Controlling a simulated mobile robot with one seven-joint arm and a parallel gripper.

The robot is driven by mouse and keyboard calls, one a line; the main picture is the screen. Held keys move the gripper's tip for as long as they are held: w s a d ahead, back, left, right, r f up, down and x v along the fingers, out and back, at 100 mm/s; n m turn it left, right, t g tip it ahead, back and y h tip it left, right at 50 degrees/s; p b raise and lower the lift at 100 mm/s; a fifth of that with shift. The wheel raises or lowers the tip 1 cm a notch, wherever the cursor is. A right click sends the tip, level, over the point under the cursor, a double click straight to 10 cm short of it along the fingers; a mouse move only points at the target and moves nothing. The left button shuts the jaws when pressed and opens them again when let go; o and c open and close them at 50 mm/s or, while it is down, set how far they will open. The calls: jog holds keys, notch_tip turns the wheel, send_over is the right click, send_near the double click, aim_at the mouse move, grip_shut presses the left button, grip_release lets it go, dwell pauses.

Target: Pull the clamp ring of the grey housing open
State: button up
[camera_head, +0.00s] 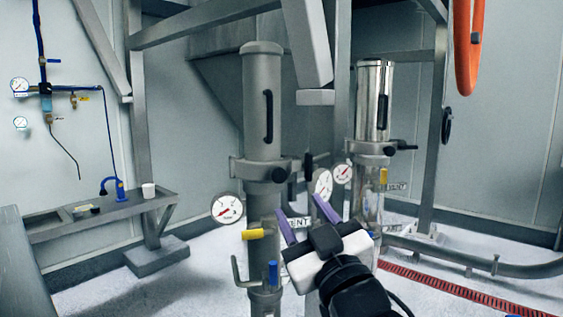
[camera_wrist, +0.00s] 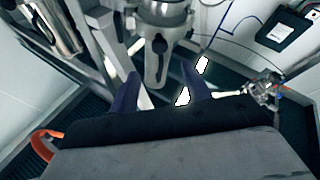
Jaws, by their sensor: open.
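The grey housing (camera_head: 262,95) is a matte upright cylinder with a black handle, left of centre in the head view. Its clamp ring (camera_head: 250,173) wraps around the lower end of the cylinder, with a dark knob at the front and a dark handle on its right side. The ring looks closed around the housing, though its right side is partly hard to make out. My gripper (camera_head: 300,206) is open and empty, its purple fingers below and right of the ring, apart from it. In the wrist view, a grey cylindrical body (camera_wrist: 157,65) shows beyond and between the open fingers.
A second, shiny housing (camera_head: 373,95) with its own ring stands to the right. Dial gauges (camera_head: 227,208), a yellow-handled valve (camera_head: 254,234) and a blue handle (camera_head: 273,272) lie close around the grey column. A steel frame (camera_head: 137,130) and bench (camera_head: 105,213) stand left.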

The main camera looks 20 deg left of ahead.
aim_at(280, 176)
jog(key=p+x, duration=1)
jog(key=x, duration=0.1)
jog(key=shift+a+r, duration=0.15)
grip_shut()
dwell(0.4)
